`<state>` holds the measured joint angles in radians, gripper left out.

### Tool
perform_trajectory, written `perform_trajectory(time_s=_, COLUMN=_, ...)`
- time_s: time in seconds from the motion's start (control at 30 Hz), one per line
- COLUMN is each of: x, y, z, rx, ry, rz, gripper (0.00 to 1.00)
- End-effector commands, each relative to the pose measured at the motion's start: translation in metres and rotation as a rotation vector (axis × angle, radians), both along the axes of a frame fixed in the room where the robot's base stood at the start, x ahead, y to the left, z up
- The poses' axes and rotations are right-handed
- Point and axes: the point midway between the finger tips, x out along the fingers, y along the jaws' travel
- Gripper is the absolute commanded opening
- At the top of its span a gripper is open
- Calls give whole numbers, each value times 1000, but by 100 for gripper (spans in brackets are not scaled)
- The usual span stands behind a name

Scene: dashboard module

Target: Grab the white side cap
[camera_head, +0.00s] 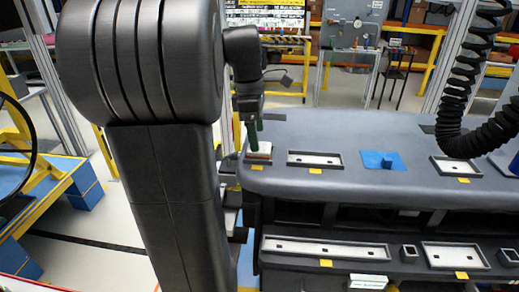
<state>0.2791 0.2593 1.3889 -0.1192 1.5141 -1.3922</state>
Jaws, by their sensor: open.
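My gripper (252,136) points down at the left end of the grey dashboard top (340,135). Its dark green fingertips are small here, open, and partly seen edge-on. Just below them is a small pale, whitish piece (260,149), likely the white side cap, with a brownish strip under it. It sits near the left edge of the top, behind a yellow label. I cannot tell whether the fingers touch it or stand around it. My large arm links hide the area to the left.
On the top are a light tray (315,160), a blue block on a blue pad (384,160) and another tray (458,168). A lower shelf holds a long tray (325,249) and a white item (369,281). A coiled black hose (475,80) hangs at right.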

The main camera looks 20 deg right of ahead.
Motion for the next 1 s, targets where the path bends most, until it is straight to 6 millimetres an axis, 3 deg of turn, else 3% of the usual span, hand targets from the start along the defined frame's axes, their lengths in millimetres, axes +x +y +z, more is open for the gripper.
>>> perform_trajectory(time_s=0.2, x=-1, y=-5, z=-30, rx=1, ry=4, rz=0, gripper=76)
perform_trajectory(time_s=0.5, x=-1, y=-6, z=-36, rx=0, ry=0, rz=0, gripper=76)
perform_trajectory(time_s=0.77, x=-1, y=-6, z=-36, rx=0, ry=0, rz=0, gripper=28)
perform_trajectory(time_s=1.0, x=-1, y=-6, z=-35, rx=0, ry=0, rz=0, gripper=28)
